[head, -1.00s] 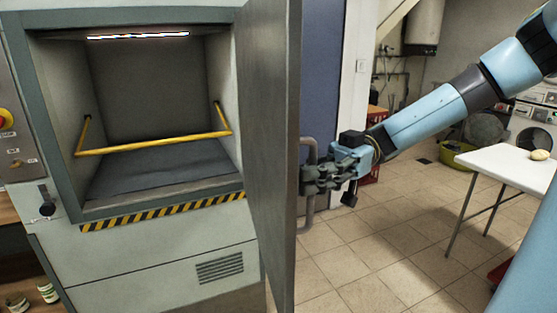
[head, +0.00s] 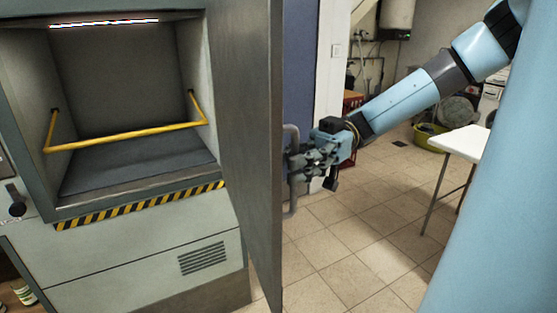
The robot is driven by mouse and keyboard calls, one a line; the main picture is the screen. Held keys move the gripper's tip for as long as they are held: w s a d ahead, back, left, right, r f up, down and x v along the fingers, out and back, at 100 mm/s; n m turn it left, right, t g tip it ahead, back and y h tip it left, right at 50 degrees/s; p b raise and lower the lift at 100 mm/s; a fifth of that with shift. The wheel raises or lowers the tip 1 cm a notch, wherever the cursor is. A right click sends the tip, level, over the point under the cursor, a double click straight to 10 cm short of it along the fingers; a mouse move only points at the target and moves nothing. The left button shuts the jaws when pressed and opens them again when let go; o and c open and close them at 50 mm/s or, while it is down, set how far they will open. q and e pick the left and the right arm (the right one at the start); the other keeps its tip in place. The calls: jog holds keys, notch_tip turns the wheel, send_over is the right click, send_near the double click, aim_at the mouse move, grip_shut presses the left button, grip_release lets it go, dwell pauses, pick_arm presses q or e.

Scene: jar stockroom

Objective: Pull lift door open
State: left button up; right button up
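The lift door (head: 245,130) is a grey panel standing swung well out from the lift (head: 120,265), so the lift's compartment (head: 120,75) is open to view. The door's bar handle (head: 292,210) is on its far side, past the free edge. My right gripper (head: 297,162) is at the handle's middle, with its dark fingers closed around the bar. The door edge hides part of the fingertips. My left gripper is not in view.
A yellow bar (head: 125,137) crosses the compartment, above a striped sill (head: 140,205). A white table (head: 460,150) stands at the right, with a yellow-green tub (head: 428,138) behind it. Tiled floor (head: 345,240) is clear between door and table.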

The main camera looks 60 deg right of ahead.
jog(key=v, duration=1.2)
jog(key=shift+w+f, duration=0.1)
